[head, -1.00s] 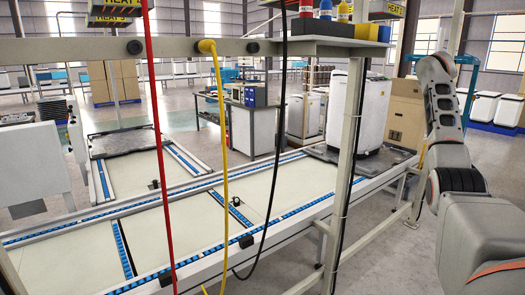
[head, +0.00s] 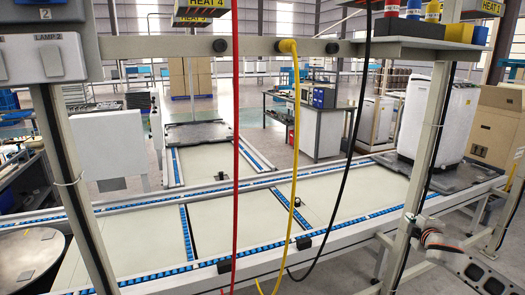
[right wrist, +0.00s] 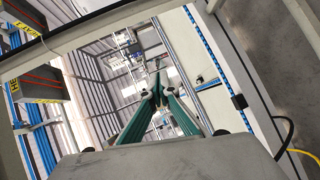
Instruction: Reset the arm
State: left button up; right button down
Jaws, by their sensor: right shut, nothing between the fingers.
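My right gripper (right wrist: 160,92) shows in the right wrist view. Its two green fingers come together at the tips, with nothing between them. The fingers point toward the conveyor line and the hall beyond, apart from any object that I can make out. In the head view, part of my right arm shows at the lower right, in front of the conveyor's frame; I cannot make out its fingers there. My left arm and gripper are not in view.
A conveyor (head: 345,191) with blue roller strips runs across. A post (head: 425,140) and an upper rail (head: 150,48) stand before it. Red (head: 235,150), yellow (head: 297,130) and black (head: 357,130) cables hang down. A white appliance (head: 440,118) stands at right.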

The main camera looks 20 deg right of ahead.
jog(key=s+a+f+n+g+y, duration=0.1)
jog(key=s+a+f+y, duration=0.2)
jog(key=s+a+f, duration=0.5)
jog(key=s+a+f+n+y, duration=0.1)
jog(key=s+a+f+y, duration=0.15)
jog(key=a+f, duration=0.5)
jog(key=s+a+f+g+y, duration=0.1)
jog(key=s+a+f+y, duration=0.1)
jog(key=s+a+f, duration=0.45)
jog(key=s+a+f+g+y, duration=0.15)
jog(key=s+a+f, duration=0.25)
jog(key=s, duration=0.5)
jog(key=s+a+f+m, duration=0.1)
jog(key=a+m, duration=0.3)
jog(key=a, duration=0.7)
jog(key=s+a+f+m+t, duration=0.1)
jog(key=a+m, duration=0.3)
jog(key=a, duration=0.8)
jog(key=shift+s+a+f+m, duration=0.15)
jog(key=shift+s+f+m, duration=0.2)
jog(key=shift+f, duration=0.45)
